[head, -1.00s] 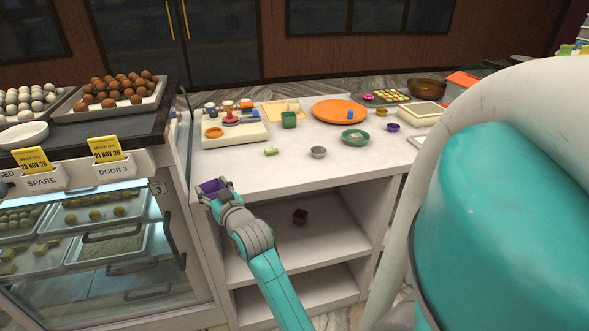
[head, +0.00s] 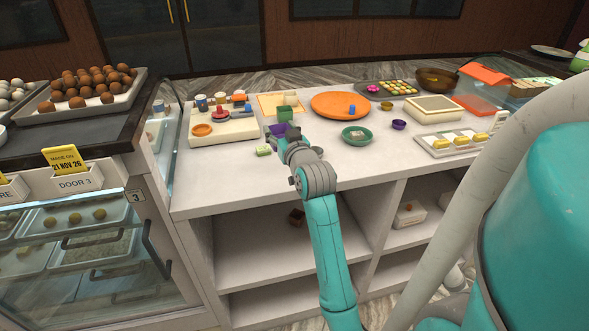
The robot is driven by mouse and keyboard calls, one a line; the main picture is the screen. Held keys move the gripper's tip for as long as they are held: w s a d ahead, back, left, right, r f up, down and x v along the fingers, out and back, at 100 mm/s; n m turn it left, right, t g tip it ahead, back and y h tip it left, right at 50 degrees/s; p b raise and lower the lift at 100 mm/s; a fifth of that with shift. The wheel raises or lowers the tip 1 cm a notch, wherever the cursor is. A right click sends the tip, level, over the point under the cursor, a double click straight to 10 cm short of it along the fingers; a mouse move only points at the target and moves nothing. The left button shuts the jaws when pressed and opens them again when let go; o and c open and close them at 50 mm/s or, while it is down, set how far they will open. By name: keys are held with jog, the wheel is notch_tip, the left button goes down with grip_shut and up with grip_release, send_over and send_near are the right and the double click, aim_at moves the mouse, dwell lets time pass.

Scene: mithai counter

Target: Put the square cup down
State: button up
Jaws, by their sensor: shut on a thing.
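A purple square cup (head: 278,130) is held at the end of my arm, over the front left part of the white counter (head: 215,180). My gripper (head: 284,139) is shut on it and partly covers it. I cannot tell whether the cup touches the counter or hangs above it. A green square block or cup (head: 286,113) stands just behind it, and a small pale green piece (head: 263,151) lies just left of my gripper.
A cream board with jars and discs (head: 212,137) is to the left. An orange plate (head: 335,101) and a green bowl (head: 357,140) are to the right, with a small purple bowl (head: 399,125) beyond. The front left counter strip is clear.

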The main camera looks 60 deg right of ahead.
jog(key=shift+s+d+r, duration=0.1)
jog(key=shift+s+d, duration=0.05)
jog(key=shift+d, duration=0.05)
jog(key=shift+f, duration=4.8)
jog(key=shift+f, duration=0.2)
jog(key=o, duration=1.1)
jog(key=shift+a, duration=0.15)
